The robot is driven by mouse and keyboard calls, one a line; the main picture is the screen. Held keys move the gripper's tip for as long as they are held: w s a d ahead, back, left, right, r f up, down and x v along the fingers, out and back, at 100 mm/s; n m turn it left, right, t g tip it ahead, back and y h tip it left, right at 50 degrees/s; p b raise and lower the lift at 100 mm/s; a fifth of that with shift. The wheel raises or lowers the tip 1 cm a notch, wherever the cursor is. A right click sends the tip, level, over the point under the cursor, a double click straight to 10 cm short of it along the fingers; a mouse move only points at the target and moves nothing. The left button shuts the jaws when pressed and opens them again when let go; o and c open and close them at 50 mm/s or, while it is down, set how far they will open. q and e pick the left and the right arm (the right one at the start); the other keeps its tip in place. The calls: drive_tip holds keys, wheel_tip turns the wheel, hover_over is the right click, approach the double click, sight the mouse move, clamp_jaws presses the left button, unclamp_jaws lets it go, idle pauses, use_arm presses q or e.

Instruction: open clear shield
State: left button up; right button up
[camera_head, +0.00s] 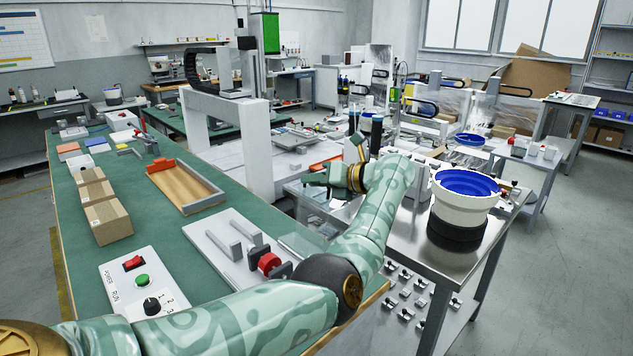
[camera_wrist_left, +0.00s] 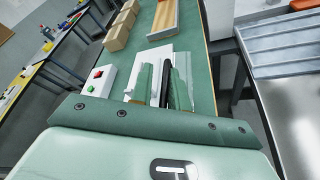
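My left arm crosses the camera_head view from the lower left, and its wrist bends back to the left. My right gripper is not visible.
A control box (camera_head: 141,285) with a red switch and green button is left of the plate. An orange-ended wooden tray (camera_head: 184,190) and cardboard boxes (camera_head: 107,222) lie beyond. A white gantry frame (camera_head: 257,150) stands behind. A blue-topped bowl feeder (camera_head: 465,190) is on the right.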

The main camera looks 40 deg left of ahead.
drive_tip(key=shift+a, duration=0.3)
